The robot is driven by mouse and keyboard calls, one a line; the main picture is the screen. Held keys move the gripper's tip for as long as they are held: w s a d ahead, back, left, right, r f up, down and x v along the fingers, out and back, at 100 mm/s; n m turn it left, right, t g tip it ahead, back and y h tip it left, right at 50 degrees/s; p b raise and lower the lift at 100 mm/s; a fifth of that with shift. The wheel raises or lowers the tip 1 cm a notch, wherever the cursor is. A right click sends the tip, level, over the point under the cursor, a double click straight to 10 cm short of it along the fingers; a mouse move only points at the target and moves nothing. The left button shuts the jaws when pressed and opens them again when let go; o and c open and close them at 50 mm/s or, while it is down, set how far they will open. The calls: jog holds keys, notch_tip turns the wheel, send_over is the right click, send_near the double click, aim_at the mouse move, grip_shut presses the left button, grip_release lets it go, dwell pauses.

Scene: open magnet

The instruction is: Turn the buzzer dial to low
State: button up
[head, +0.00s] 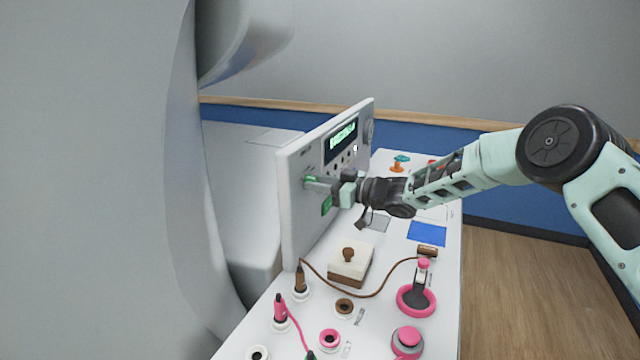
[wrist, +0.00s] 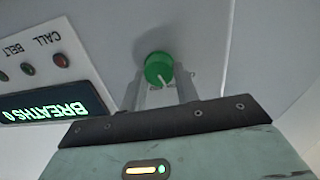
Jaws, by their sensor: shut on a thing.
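The green round dial (wrist: 159,66) sits on the face of the upright panel (head: 300,226). Its white pointer line points down in the wrist view, where the panel's lettering is upside down. Small marks beside the dial are too faint to read. My gripper (wrist: 160,88) is shut on the dial, with one finger on each side of it. In the head view my gripper (head: 316,183) reaches in from the right to the panel, and the dial (head: 310,179) shows in green at its fingertips.
A lit display (head: 342,138) with small buttons is on the panel. A green part (head: 327,206) is just below my gripper. On the white table stand a lidded box (head: 349,262), a brown cable, pink plugs and sockets. Blue and grey squares lie behind.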

jog(key=o, duration=1)
jog(key=shift+c, duration=0.2)
jog(key=b+v, duration=0.4)
jog(key=v, duration=1.3)
jog(key=shift+d, duration=0.2)
jog(key=shift+s, duration=0.15)
jog(key=s+a+m+t+h, duration=0.1)
jog(key=s+a+m+h, duration=0.35)
jog(key=s+h, duration=0.5)
jog(key=s+d+f+g+h, duration=0.1)
jog(key=s+d+g+h, duration=0.1)
jog(key=s, duration=0.9)
jog(key=s+d+f+m+g+h, duration=0.1)
jog(key=s+d+g+h, duration=0.1)
jog(key=s, duration=0.9)
jog(key=s+d+f+m+g+h, duration=0.1)
jog(key=s+d+g+h, duration=0.1)
jog(key=s, duration=1)
jog(key=shift+d+f+g, duration=0.4)
jog(key=shift+d+g, duration=0.4)
